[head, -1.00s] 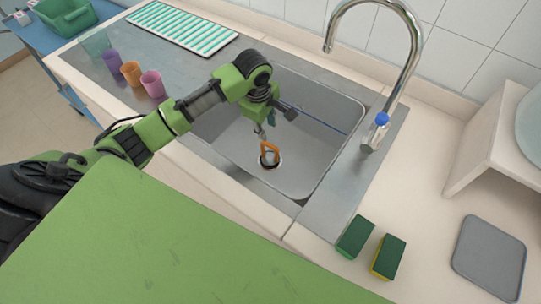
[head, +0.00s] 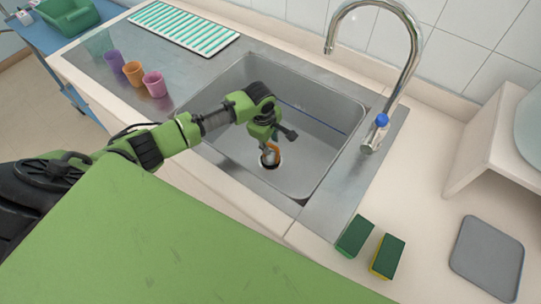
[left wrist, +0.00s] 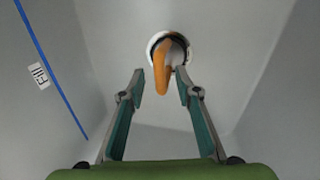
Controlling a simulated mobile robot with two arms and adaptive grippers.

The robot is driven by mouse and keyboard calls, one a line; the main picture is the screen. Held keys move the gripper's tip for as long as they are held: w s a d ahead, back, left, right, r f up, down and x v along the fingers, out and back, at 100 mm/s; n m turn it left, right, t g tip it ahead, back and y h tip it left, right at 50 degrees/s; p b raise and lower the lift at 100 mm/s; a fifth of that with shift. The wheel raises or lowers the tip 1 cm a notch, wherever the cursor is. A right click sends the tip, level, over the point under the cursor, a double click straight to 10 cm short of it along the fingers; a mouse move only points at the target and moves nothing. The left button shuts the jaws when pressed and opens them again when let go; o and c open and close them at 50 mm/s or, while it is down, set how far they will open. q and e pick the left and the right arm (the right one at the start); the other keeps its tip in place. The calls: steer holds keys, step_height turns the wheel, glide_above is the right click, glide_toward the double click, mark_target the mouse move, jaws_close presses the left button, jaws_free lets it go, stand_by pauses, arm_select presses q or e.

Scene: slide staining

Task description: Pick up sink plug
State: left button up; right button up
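The sink plug (head: 270,155) has an orange handle and sits at the drain in the bottom of the sink (head: 310,170). In the left wrist view the orange plug handle (left wrist: 162,68) stands up from the round white-rimmed drain, just beyond the fingertips. My left gripper (left wrist: 162,78) is open, with a finger on each side below the handle; the fingers are not closed on it. In the head view my left gripper (head: 268,142) is down in the sink and partly covers the plug. My right gripper is not in view.
A chrome tap (head: 408,60) with a blue cap arches over the sink's right side. Purple, orange and pink cups stand on the left counter, near a striped tray (head: 183,28). Two sponges (head: 388,257) and a grey mat (head: 488,258) lie at right. A blue line marks the sink wall.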

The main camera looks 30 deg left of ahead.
arm_select(q)
jaws_close()
steer(key=shift+r, duration=0.1)
